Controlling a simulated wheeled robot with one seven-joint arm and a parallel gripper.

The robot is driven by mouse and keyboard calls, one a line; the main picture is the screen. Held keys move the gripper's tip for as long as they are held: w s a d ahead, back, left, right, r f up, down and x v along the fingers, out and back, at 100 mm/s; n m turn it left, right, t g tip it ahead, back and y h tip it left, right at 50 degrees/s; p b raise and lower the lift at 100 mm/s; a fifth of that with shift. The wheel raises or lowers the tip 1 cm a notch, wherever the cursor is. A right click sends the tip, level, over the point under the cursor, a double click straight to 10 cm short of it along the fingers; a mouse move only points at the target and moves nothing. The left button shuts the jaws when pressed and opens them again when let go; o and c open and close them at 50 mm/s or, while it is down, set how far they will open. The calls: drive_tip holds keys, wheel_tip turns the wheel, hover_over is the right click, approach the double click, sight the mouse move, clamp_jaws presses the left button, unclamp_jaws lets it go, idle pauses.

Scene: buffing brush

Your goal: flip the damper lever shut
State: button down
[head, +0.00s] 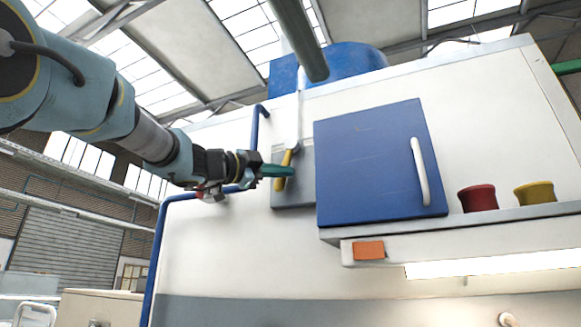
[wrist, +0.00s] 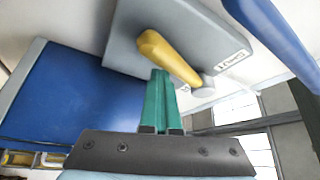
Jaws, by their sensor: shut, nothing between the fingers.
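The damper lever (head: 283,171) is a yellow handle on a grey plate (head: 306,160) on the white wall, left of the blue cabinet. In the head view it hangs downward, tilted slightly left. In the wrist view the yellow lever (wrist: 168,56) runs from a round grey pivot (wrist: 208,86) to a rounded free end. My gripper (head: 291,171) has green fingers, which are shut and empty. In the wrist view the fingertips (wrist: 160,74) are right at the lever's side, overlapping its edge in the picture. I cannot tell whether they touch it.
A blue cabinet door (head: 370,165) with a white handle is just right of the plate. A red cup (head: 478,198) and a yellow cup (head: 535,193) stand on the ledge. A blue pipe (head: 160,240) runs along the wall at left. An orange block (head: 369,250) is below the cabinet.

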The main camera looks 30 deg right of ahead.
drive_tip(key=shift+w+a+r, duration=0.15)
drive_tip(key=shift+w+a, duration=0.15)
drive_tip(key=shift+w, duration=0.25)
drive_tip(key=shift+w+a+r+p, duration=0.1)
drive_tip(key=shift+w+a+p, duration=0.1)
drive_tip(key=shift+p, duration=0.1)
